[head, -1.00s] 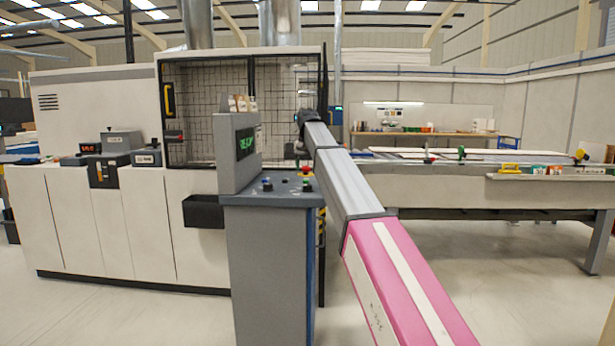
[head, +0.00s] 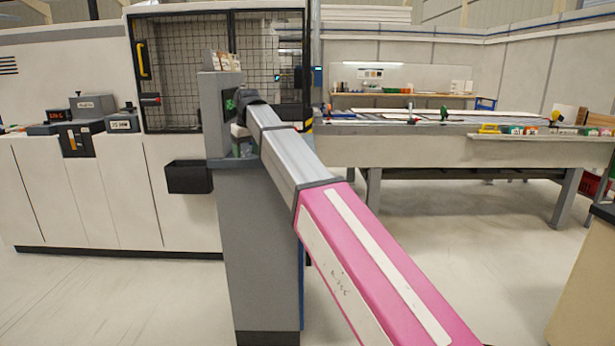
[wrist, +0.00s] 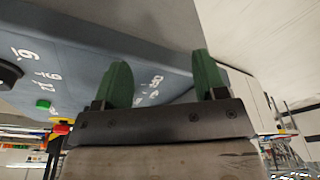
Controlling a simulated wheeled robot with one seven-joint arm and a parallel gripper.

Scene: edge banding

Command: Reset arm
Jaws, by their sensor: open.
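My gripper (wrist: 163,82) is open in the wrist view, with its two green fingers apart and nothing between them. Its fingertips are in front of the blue-grey control panel (wrist: 65,55), which bears white markings. A green button (wrist: 44,105) and a red knob on a yellow base (wrist: 60,129) are left of the fingers; I cannot tell whether anything touches. In the head view my arm reaches up and left to the grey control console (head: 262,250). The arm covers most of its screen and panel, and the fingers cannot be made out there.
A white machine (head: 100,200) with a mesh-windowed cabinet (head: 185,75) stands behind and left of the console. A black bin (head: 188,177) sticks out beside the console. A long worktable (head: 420,150) is at the right, and a beige cabinet (head: 585,285) at the right edge. Open floor lies between.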

